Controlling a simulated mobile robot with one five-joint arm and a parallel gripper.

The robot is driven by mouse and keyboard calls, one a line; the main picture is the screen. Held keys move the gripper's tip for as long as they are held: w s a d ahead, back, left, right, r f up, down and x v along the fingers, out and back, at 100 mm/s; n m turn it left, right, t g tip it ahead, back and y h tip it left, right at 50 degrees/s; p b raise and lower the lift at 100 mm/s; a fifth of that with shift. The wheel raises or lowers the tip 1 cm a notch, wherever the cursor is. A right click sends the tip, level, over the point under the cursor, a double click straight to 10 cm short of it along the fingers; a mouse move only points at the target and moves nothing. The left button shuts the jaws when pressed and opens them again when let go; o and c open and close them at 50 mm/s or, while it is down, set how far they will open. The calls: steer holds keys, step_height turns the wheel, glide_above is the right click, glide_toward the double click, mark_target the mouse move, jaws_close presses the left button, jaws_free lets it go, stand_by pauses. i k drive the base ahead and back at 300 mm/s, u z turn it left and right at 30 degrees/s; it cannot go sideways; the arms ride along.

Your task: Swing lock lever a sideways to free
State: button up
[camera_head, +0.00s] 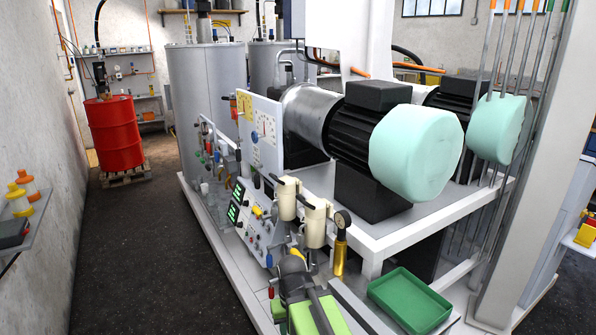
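Two cream cylinders stand on the skid in the lower middle, the left one (288,203) a little farther back than the right one (313,229). Each has a dark lever-like part on top, the left one (283,181) and the right one (305,204). I cannot tell which, if either, is lock lever a. No label or lock detail is readable at this size.
A dark grey and lime-green assembly (318,312) and green tray (410,301) lie in front. A motor (375,145) stands behind. A red drum (114,135) sits on a pallet; the dark floor (130,245) is clear.

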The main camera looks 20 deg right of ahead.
mark_target(257, 181)
steer(key=u, duration=0.95)
steer(key=i, duration=1.95)
steer(key=u, duration=0.6)
